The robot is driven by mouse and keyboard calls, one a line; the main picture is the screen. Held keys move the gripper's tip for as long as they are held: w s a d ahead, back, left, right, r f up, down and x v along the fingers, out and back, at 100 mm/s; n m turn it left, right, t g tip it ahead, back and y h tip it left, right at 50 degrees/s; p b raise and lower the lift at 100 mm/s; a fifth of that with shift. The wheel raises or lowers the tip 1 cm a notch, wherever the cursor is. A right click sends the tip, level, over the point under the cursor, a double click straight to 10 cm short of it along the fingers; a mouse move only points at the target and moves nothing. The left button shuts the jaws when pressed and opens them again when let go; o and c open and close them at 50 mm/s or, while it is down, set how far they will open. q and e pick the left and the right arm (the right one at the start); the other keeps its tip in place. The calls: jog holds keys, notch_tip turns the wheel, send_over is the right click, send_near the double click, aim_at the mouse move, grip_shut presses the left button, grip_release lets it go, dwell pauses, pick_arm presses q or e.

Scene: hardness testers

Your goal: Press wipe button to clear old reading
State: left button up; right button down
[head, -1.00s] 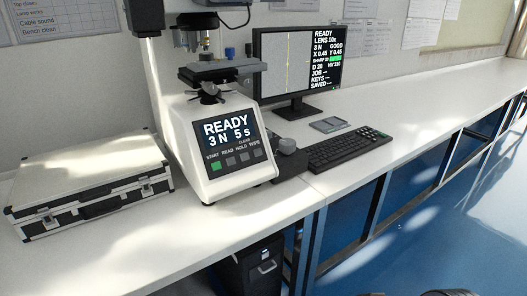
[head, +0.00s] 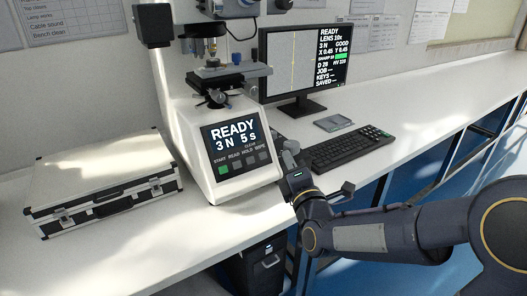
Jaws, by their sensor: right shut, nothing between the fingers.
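The hardness tester (head: 192,150) stands on the bench with a dark front panel. Its screen (head: 234,136) reads READY, 3 N, 5 s. Below it is a row of buttons: a green START button (head: 223,169) at the left, then grey ones under READ and HOLD, and the wipe button (head: 264,157) at the right end, with CLEAR printed above. My right gripper (head: 287,162) is shut and empty, just right of the panel's lower right corner. It appears apart from the wipe button. My left gripper is out of view.
A monitor (head: 308,65) shows READY and readings, HV 228 among them. A keyboard (head: 348,148) and a small grey pad (head: 333,123) lie right of the tester. A silver case (head: 105,185) lies at the left. The bench beyond the keyboard is clear.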

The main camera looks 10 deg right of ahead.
aim_at(263, 156)
jog(key=shift+w+a+r+n+t, duration=0.1)
jog(key=shift+r+n+t, duration=0.2)
jog(key=shift+n, duration=0.1)
jog(key=w+a+f+b, duration=0.2)
jog(key=w+f+b, duration=0.1)
jog(key=w, duration=0.4)
jog(key=shift+a+f+b, duration=0.3)
jog(key=shift+f, duration=0.5)
jog(key=shift+w+f, duration=0.1)
dwell(1.4)
jog(key=shift+w+a+f, duration=0.1)
jog(key=shift+w+a, duration=0.05)
jog(key=shift+w, duration=0.15)
